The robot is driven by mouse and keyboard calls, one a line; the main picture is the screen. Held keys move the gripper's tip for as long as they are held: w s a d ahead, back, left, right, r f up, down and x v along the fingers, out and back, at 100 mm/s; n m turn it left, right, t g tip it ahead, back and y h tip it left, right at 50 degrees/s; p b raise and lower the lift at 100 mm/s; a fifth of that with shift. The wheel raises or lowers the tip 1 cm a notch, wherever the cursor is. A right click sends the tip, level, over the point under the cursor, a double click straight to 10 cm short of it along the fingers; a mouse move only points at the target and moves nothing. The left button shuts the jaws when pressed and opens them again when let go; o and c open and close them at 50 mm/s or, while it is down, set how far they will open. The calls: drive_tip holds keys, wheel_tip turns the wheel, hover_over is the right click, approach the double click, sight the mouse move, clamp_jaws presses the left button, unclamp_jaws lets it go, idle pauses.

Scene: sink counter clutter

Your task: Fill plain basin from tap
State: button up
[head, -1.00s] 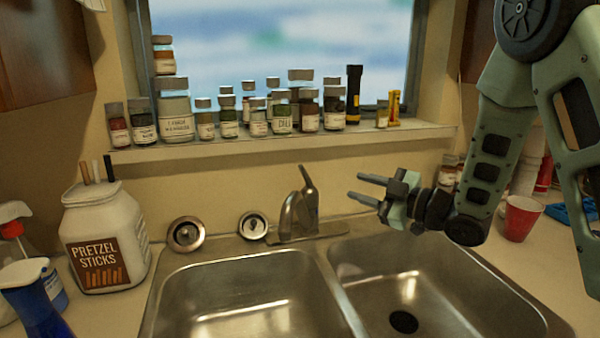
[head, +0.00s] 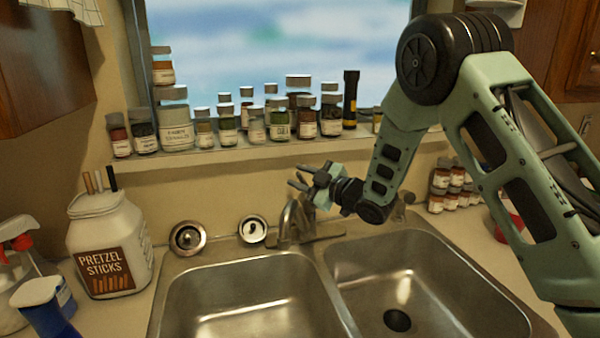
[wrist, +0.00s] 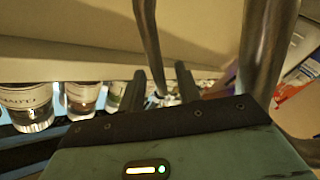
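The metal tap (head: 290,222) stands behind the sink, its spout over the back near the divider. No water shows running from it. The left basin (head: 240,295) shows a bare steel floor with no drain in view. The right basin (head: 430,285) has a dark drain hole. I cannot tell for certain which is the plain one. My gripper (head: 297,177) is open and empty, at the tap's lever, which it partly hides. In the wrist view, two metal tap parts (wrist: 265,50) rise close to the open fingers; contact cannot be told.
Jars and a flashlight (head: 350,100) crowd the windowsill behind my gripper. A pretzel jar (head: 108,245) and spray bottles (head: 45,305) stand left of the sink. Two drain strainers (head: 188,238) are behind the left basin. Small jars (head: 450,188) stand at the right.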

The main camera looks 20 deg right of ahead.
drive_tip(key=shift+w+a, duration=0.2)
drive_tip(key=shift+w, duration=0.05)
clamp_jaws()
drive_tip(key=shift+w+d+r+m+g, duration=0.2)
drive_tip(key=shift+w+d+r+m, duration=0.25)
drive_tip(key=shift+m, duration=0.3)
drive_tip(key=shift+w+d+r+m+g, duration=0.25)
drive_tip(key=shift+w+d+m, duration=0.2)
drive_tip(key=shift+m, duration=0.3)
drive_tip(key=shift+w+d+r+m+g+p, duration=0.1)
drive_tip(key=shift+w+d+m+g+p, duration=0.2)
drive_tip(key=shift+w+m+p, duration=0.35)
drive_tip(key=shift+s, duration=0.15)
unclamp_jaws()
